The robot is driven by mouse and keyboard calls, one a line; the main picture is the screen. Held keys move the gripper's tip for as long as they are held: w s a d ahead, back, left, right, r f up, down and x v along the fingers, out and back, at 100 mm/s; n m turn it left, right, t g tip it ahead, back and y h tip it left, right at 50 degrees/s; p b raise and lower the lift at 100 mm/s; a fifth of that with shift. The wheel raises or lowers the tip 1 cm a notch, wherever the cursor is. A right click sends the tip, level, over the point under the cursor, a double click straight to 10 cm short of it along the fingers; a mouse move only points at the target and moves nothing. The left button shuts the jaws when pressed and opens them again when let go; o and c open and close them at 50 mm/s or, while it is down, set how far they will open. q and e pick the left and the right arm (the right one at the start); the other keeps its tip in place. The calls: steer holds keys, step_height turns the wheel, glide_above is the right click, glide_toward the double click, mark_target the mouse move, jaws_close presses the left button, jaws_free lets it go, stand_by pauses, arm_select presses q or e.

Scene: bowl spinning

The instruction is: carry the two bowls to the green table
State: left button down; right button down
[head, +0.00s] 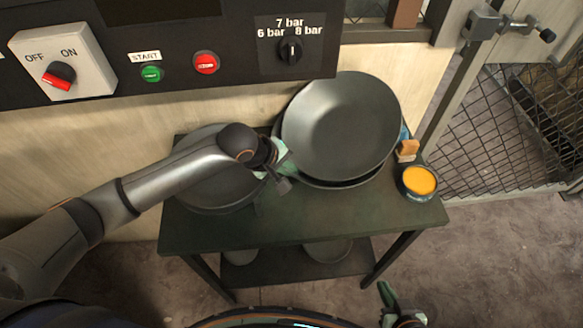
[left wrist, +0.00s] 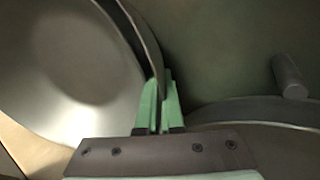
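A large dark grey bowl (head: 340,125) is tilted above the right half of the dark green table (head: 300,222). Another dark rim (head: 345,183) shows just beneath it. A second dark round bowl (head: 215,192) sits on the left of the table, partly hidden by my left arm. My left gripper (head: 281,163) is at the left rim of the tilted bowl. In the left wrist view its green fingers (left wrist: 160,103) close on either side of a rim beside the tilted bowl (left wrist: 65,65). My right gripper (head: 400,306) is low at the bottom edge, away from the bowls, mostly cut off.
A small pot with orange contents (head: 419,181) and a brown-handled item (head: 408,149) stand at the table's right end. A control panel (head: 200,50) hangs behind. A wire mesh fence (head: 500,130) is at right. Round items (head: 328,250) lie on the lower shelf.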

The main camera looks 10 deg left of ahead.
arm_select(q)
steer(key=shift+w+d+r, duration=0.1)
steer(key=shift+w+r, duration=0.05)
steer(key=shift+r, duration=0.05)
steer(key=c, duration=1.5)
jaws_free()
steer(key=shift+f, duration=0.25)
steer(key=o, duration=0.4)
steer(key=shift+s, duration=0.2)
steer(key=shift+o, duration=0.2)
steer(key=shift+r, duration=0.15)
steer(key=p+v, duration=0.1)
steer(key=v, duration=1.1)
